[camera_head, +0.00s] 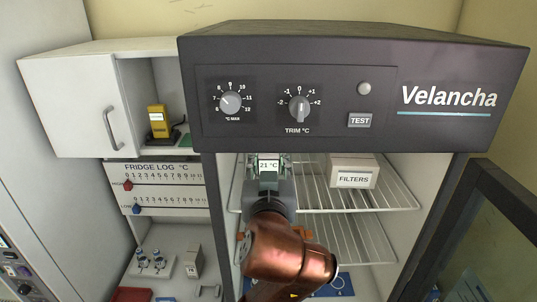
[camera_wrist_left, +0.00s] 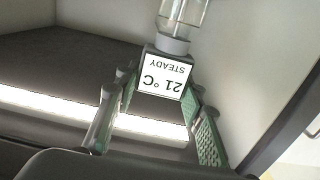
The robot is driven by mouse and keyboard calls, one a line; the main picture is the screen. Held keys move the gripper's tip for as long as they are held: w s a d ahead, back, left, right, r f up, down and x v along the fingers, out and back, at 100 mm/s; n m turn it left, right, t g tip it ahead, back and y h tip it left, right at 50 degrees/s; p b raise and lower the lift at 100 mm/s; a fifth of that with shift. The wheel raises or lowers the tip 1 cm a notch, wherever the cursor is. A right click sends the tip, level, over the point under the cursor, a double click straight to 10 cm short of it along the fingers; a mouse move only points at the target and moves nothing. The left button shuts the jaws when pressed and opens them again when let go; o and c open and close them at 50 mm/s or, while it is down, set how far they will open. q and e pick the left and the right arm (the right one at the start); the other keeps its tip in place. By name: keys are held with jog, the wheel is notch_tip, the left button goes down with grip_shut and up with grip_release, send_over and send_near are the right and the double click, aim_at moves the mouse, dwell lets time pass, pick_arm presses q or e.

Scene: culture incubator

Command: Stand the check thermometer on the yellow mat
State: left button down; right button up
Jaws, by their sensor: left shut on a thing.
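The check thermometer has a white display reading "21 °C STEADY" (camera_wrist_left: 165,76) and a clear glass part (camera_wrist_left: 183,18). In the head view only its display (camera_head: 268,165) shows clearly, just inside the dark-framed cabinet at the left of its opening, below the control panel. My left gripper (camera_head: 268,180) is shut on it. In the left wrist view the green-padded fingers of my left gripper (camera_wrist_left: 165,110) stand on either side of the display. The thermometer's far end is cut off by the wrist picture. I see no yellow mat. My right gripper is out of view.
White wire shelves (camera_head: 350,196) fill the cabinet, with a FILTERS box (camera_head: 353,172) on the upper one. The cabinet's dark door (camera_head: 478,230) stands open at the right. A yellow device (camera_head: 157,120) stands in the wall cupboard at the left.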

pick_arm(q)
jog(key=shift+w, duration=0.4)
jog(key=w, duration=0.1)
jog(key=w+f, duration=0.1)
jog(key=w+p, duration=0.1)
jog(key=shift+w+a+f, duration=0.1)
jog(key=shift+f, duration=0.15)
jog(key=shift+s, duration=0.25)
jog(key=shift+w+f, duration=0.1)
jog(key=c, duration=1.7)
grip_release()
jog(key=shift+f, duration=0.1)
jog(key=o, duration=0.4)
jog(key=shift+o, duration=0.2)
